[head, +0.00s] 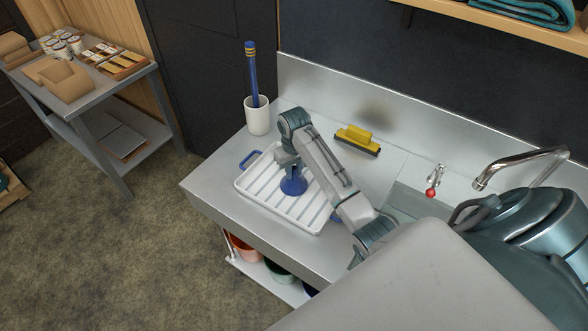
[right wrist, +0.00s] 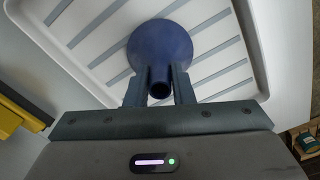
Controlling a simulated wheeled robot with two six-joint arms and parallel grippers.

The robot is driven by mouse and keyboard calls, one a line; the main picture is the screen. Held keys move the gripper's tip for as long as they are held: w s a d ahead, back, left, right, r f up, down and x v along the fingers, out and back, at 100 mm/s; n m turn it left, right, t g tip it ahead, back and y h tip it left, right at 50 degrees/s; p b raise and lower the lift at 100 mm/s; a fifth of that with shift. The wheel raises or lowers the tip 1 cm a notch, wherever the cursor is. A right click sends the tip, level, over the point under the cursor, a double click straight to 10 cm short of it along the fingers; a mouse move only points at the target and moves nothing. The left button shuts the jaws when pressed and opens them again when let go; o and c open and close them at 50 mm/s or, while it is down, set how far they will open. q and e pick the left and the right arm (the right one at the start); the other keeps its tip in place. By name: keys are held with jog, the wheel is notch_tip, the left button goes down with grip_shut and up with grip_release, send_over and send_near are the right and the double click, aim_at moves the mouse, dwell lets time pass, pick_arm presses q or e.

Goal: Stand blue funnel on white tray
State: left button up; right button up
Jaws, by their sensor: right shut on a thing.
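The blue funnel (head: 293,184) stands wide end down over the ribbed white tray (head: 247,187), its narrow spout up. The tray lies on the metal counter and has blue handles. My right gripper (head: 290,165) reaches down over the tray and is shut on the funnel's spout. In the right wrist view the funnel (right wrist: 158,48) is between the two fingers (right wrist: 160,90), with the tray (right wrist: 247,40) beneath. Whether the funnel's rim touches the tray ribs cannot be told for certain. My left gripper is not in view.
A white cup (head: 257,117) with a blue stick stands behind the tray. A yellow squeegee (head: 356,140) lies to the right, near the backsplash. A tap (head: 520,158) and a red-knobbed valve (head: 431,192) are at the sink. A side table (head: 92,103) stands at far left.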

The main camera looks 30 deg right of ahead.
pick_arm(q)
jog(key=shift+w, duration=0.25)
pick_arm(e)
jog(key=shift+f, duration=0.15)
jog(key=o, duration=1.5)
jog(key=shift+c, duration=0.2)
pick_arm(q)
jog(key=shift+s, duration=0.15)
